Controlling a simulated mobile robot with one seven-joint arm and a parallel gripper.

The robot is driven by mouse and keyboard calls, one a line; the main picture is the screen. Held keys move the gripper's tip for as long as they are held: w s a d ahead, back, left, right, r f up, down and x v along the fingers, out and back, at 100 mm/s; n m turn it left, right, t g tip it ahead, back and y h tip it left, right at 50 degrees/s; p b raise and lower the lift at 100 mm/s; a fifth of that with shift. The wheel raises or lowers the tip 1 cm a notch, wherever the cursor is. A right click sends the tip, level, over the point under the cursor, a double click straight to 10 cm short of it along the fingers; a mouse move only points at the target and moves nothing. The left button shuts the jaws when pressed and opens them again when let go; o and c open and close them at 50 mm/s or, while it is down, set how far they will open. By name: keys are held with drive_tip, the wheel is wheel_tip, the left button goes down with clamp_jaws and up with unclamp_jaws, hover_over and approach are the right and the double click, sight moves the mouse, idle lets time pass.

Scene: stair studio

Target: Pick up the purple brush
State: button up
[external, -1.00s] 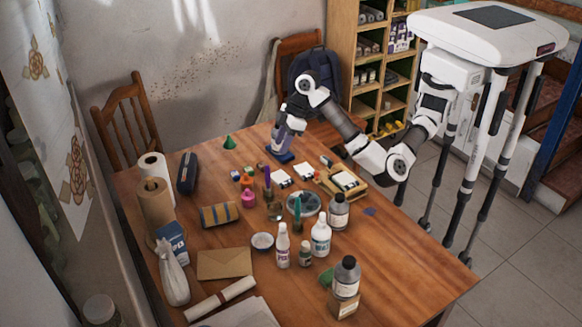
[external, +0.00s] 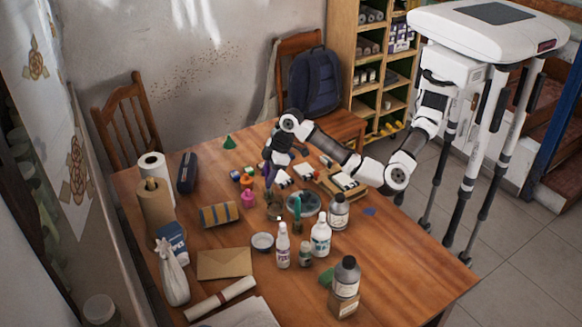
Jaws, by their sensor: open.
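The purple brush (external: 268,174) stands upright in a small glass jar (external: 274,211) near the middle of the wooden table. Only a sliver of purple shows, because my gripper partly covers it. My gripper (external: 277,182) points down right at the brush's upper part, with its jaws open. I cannot tell whether the brush is between the fingers or just beside them.
A teal brush (external: 297,207) stands close to the right of the jar. The table's right front (external: 410,265) is clear.

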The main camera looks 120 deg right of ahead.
drive_tip(key=shift+w+f, duration=0.1)
drive_tip(key=shift+f, duration=0.1)
clamp_jaws()
drive_tip(key=shift+r, duration=0.1)
